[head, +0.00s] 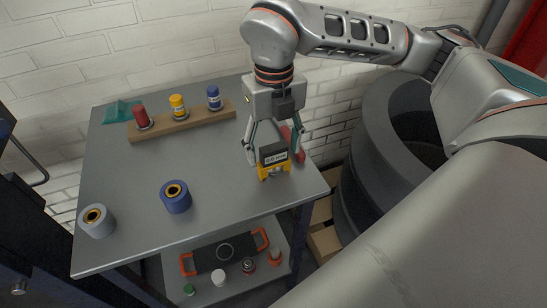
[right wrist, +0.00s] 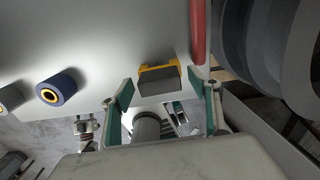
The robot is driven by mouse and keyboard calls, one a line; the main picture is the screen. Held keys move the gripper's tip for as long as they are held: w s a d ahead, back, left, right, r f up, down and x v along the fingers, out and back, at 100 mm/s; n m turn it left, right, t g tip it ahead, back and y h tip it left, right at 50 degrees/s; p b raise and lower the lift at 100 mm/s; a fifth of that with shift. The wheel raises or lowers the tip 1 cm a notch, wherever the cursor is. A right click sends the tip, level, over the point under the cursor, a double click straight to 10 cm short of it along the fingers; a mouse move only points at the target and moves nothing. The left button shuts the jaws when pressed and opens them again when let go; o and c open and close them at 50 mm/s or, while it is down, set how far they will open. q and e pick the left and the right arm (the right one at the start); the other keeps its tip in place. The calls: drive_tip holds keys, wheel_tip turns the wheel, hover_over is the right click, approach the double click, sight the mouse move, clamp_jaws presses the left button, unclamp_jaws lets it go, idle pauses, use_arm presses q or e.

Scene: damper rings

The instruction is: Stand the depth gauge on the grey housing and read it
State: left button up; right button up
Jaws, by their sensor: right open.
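The depth gauge (head: 273,158) is a dark block with a small display and a yellow base, standing on the table near its right front corner. It also shows in the right wrist view (right wrist: 159,79). The grey housing (head: 97,221), a short cylinder with a yellow-ringed bore, stands at the table's left front; part of it shows at the left of the wrist view (right wrist: 10,98). My right gripper (head: 275,150) is over the gauge, pointing down, its fingers apart on either side of it. I cannot tell whether they touch it. My left gripper is out of view.
A blue housing (head: 175,197) stands between the grey housing and the gauge. A wooden rack (head: 185,121) holds red, yellow and blue bottles at the back. A red object (head: 297,145) lies behind the gripper. A lower shelf (head: 210,290) holds a tray and small items. The table's middle is clear.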

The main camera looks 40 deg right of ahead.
drive_tip(key=c, duration=1.4)
drive_tip(key=shift+c, duration=0.2)
drive_tip(key=shift+r, duration=0.15)
